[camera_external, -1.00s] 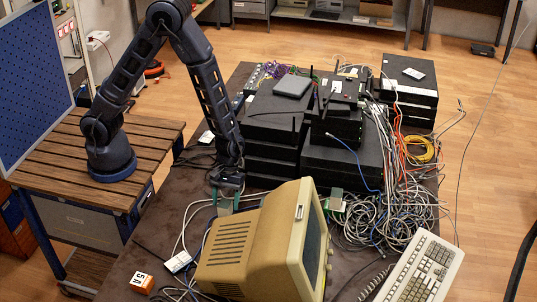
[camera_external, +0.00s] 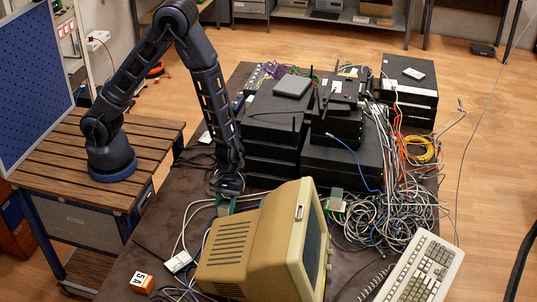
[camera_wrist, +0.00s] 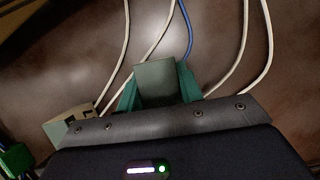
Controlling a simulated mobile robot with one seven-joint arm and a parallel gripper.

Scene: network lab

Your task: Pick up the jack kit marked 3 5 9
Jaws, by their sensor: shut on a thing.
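My gripper (camera_external: 238,204) is low over the dark table cloth, behind the beige monitor. In the wrist view, its green fingers (camera_wrist: 158,92) are shut on a small grey-green block (camera_wrist: 155,80), one finger at each side. No marking is readable on the held block, so I cannot tell if it is the kit marked 3 5 9. A similar small grey-green box (camera_external: 337,200) stands right of the monitor. A small orange-and-white box (camera_external: 141,282) with dark characters lies at the front left; they look like "5" and a letter.
The monitor (camera_external: 255,248) stands close in front of my gripper. Stacked black network boxes (camera_external: 271,155) rise behind it. Loose cables (camera_external: 385,220) tangle at the right, and pale cables run beneath the gripper. A beige box (camera_wrist: 68,126) shows at left in the wrist view.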

